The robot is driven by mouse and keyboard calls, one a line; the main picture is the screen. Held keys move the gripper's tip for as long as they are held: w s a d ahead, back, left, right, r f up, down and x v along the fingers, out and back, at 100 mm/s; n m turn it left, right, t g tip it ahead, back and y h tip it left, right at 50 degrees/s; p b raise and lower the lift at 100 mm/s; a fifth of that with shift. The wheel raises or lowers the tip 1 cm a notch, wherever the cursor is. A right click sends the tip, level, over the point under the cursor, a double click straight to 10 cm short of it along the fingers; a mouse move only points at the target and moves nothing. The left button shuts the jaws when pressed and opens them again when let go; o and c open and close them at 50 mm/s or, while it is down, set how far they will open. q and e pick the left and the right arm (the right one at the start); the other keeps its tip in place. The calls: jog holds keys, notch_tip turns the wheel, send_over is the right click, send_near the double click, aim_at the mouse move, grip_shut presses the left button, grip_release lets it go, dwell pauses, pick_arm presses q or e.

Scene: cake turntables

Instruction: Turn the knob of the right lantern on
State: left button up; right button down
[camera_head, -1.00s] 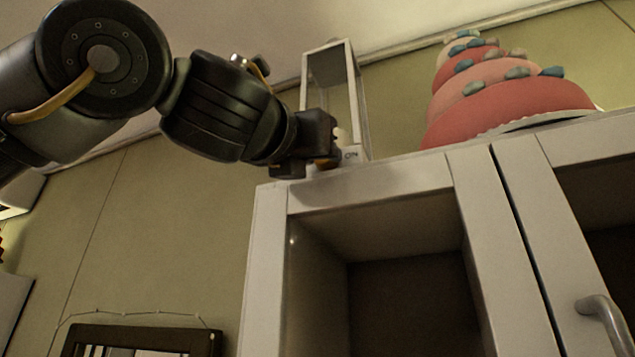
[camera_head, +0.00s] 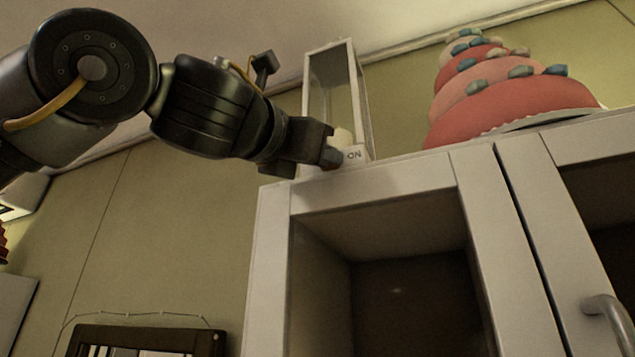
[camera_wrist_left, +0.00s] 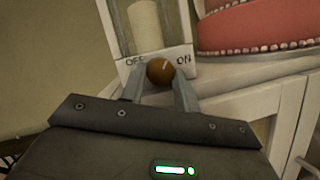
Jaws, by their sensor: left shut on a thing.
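A white-framed lantern (camera_head: 357,95) stands on top of the white cabinet, with a pale candle (camera_head: 343,136) inside. The wrist view shows its base (camera_wrist_left: 187,53) with "OFF" left and "ON" right of a round brown knob (camera_wrist_left: 160,70). A light mark on the knob points up and slightly right, between the two words. My left gripper (camera_wrist_left: 158,88) is shut on the knob, one finger at each side. In the head view, my left gripper (camera_head: 325,155) is at the lantern's front and hides the knob and "OFF". My right gripper is not in view.
A tiered pink and red cake (camera_head: 510,95) stands on the cabinet, right of the lantern. The white cabinet (camera_head: 375,190) has framed doors and a metal handle (camera_head: 603,312). A dark frame (camera_head: 148,340) is at the lower left.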

pick_arm(q)
jog(key=o, duration=0.9)
jog(key=shift+o, duration=0.4)
jog(key=b+v, duration=0.6)
jog(key=v, duration=0.5)
jog(key=shift+d+r, duration=0.1)
jog(key=shift+d, duration=0.05)
